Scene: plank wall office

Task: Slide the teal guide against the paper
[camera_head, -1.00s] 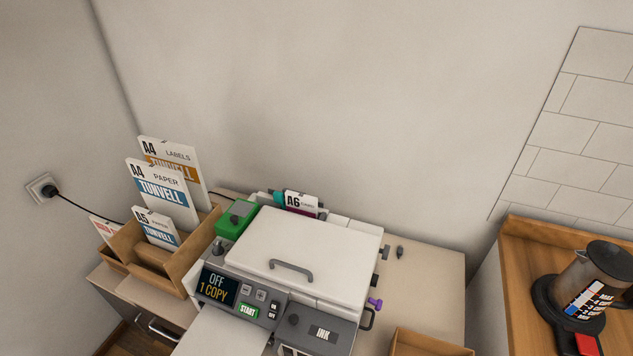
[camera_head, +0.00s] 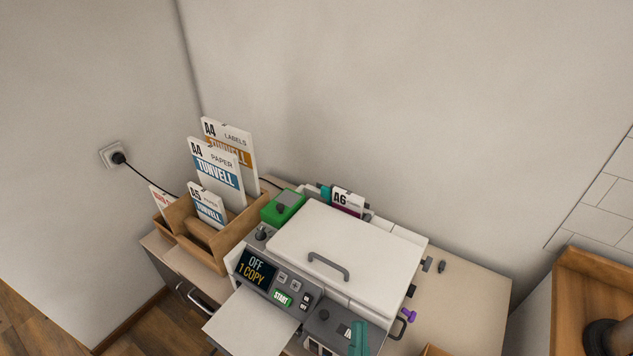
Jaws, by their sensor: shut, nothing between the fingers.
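The teal guide (camera_head: 325,191) shows as a small teal piece at the back of the white printer (camera_head: 350,240), just left of the upright A6 paper pack (camera_head: 347,200). Most of the guide is hidden behind the printer lid and a green box. I cannot tell whether it touches the paper.
A wooden organizer (camera_head: 188,238) with several paper packs stands left of the printer. A green box (camera_head: 283,207) sits at the printer's back left. The desk (camera_head: 465,290) right of the printer is mostly clear. A wooden counter (camera_head: 590,290) stands at the far right.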

